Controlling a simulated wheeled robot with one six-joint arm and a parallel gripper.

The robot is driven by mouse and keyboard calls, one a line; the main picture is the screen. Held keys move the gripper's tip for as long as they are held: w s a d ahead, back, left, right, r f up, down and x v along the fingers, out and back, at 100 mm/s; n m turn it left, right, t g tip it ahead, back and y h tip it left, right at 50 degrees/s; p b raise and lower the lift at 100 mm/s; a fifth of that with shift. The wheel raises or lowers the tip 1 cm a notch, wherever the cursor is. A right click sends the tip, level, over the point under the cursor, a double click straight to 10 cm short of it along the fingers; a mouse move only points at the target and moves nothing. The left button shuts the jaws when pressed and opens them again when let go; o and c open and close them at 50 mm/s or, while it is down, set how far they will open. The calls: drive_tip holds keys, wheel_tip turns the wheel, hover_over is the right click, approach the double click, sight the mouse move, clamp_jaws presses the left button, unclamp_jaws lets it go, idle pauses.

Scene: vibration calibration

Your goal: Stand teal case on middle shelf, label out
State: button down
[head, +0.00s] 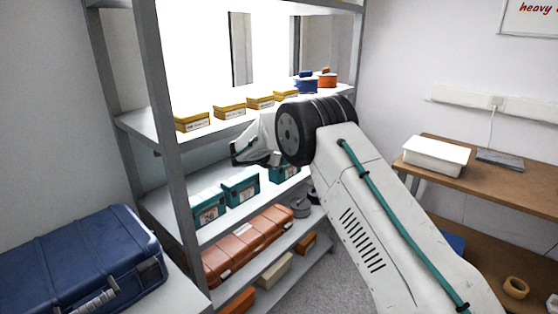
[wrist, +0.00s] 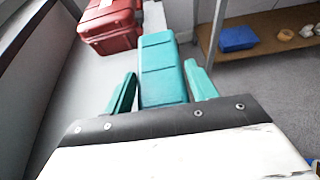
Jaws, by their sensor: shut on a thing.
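My gripper (wrist: 160,72) is shut on a teal case (wrist: 163,78), which lies between its two teal fingers in the wrist view. No label shows on the side of the case seen there. In the head view my gripper (head: 256,153) is in front of the shelf unit, between the upper and middle levels. Two teal cases (head: 208,209) (head: 241,188) stand on the middle shelf (head: 170,203) with pale labels facing out. Another teal shape (head: 284,173) shows right of them, partly covered by my arm; I cannot tell whether it is the held case.
Yellow boxes (head: 230,112) line the shelf above. A long orange case (head: 245,247) lies on the shelf below. A blue case (head: 80,262) sits at the left. A wooden bench (head: 455,178) with a white tray (head: 435,158) is at the right. A metal post (head: 170,130) edges the shelf.

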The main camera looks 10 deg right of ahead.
drive_tip(key=w+d+f, duration=0.1)
drive_tip(key=w+f, duration=0.3)
drive_tip(key=w, duration=0.3)
drive_tip(key=shift+d, duration=0.4)
drive_tip(key=shift+f, duration=0.2)
drive_tip(key=shift+c, duration=2.3)
unclamp_jaws()
